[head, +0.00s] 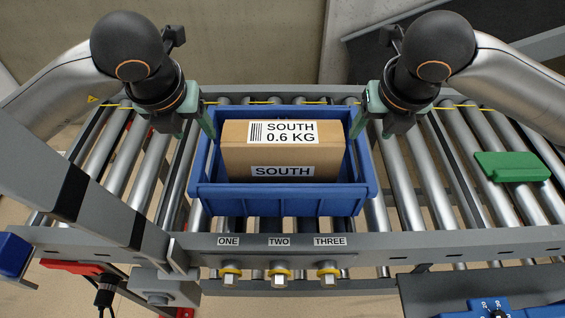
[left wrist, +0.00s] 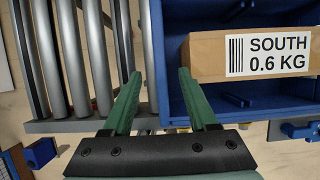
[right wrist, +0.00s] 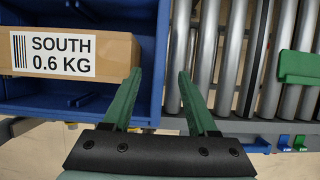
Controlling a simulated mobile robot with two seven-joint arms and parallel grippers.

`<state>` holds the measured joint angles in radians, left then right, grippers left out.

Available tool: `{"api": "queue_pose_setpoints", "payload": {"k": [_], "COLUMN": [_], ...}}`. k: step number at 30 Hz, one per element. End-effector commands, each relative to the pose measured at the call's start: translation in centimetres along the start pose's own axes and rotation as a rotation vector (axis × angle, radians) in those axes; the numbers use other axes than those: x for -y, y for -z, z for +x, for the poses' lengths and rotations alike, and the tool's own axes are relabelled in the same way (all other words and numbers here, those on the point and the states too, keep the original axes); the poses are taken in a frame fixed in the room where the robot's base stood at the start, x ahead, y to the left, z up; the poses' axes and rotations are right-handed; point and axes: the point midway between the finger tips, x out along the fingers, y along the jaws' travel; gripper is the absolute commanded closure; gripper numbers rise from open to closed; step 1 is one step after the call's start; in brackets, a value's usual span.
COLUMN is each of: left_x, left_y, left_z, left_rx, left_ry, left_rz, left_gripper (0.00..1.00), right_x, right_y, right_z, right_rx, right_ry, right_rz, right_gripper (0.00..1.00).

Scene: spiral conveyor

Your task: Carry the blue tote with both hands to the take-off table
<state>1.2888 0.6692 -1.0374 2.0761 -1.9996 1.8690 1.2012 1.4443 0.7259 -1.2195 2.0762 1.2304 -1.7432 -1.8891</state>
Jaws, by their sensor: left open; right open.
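The blue tote (head: 282,199) stands upright on the conveyor rollers. A brown carton (head: 282,157) labelled SOUTH 0.6 KG sits inside it. My left gripper (head: 194,126) is open at the tote's left side; in the left wrist view its green fingers (left wrist: 159,75) lie either side of the tote's left wall (left wrist: 152,45). My right gripper (head: 373,122) is open at the right side; in the right wrist view its fingers (right wrist: 160,73) lie either side of the right wall (right wrist: 162,45). Neither is closed on it. I cannot make out the take-off table.
A grey front rail (head: 430,245) with labels ONE, TWO and THREE runs before the tote, with yellow-ringed knobs below. A green plate (head: 512,167) lies on the rollers at right. A grey slanted bar (head: 110,210) stands at left. Bare rollers (head: 420,180) flank the tote.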

Motion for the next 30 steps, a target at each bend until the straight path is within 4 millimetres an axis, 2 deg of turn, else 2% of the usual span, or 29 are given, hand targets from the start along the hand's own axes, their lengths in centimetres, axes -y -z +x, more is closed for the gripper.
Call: {"api": "queue_pose_setpoints", "payload": {"k": [1,6,12,17,25,30], "left_x": [0.0,0.0,0.0,0.0,0.1,0.1], "left_y": [0.1,0.1,0.0,0.0,0.0,0.0], "left_z": [1.1,4.1,6.4,7.0,7.1,7.0], "left_rx": [-0.005,-0.003,0.0,0.0,0.001,0.001], "left_ry": [-0.001,-0.001,0.0,0.001,0.001,0.001], "left_rz": [-0.001,0.0,0.0,0.001,0.001,0.001], "left_gripper": [0.41,0.41,0.41,0.41,0.41,0.6], "right_x": [0.0,0.0,0.0,0.0,0.0,0.0], "right_y": [0.1,0.1,0.0,0.0,0.0,0.0], "right_z": [1.1,4.1,6.4,7.0,7.1,7.1], "right_rx": [-0.005,-0.003,0.0,0.0,0.001,0.001], "right_ry": [0.002,0.001,0.0,0.0,-0.001,-0.001], "right_rz": [0.001,0.001,0.0,0.0,0.0,0.0], "right_gripper": [0.41,0.41,0.41,0.41,0.41,0.6]}}
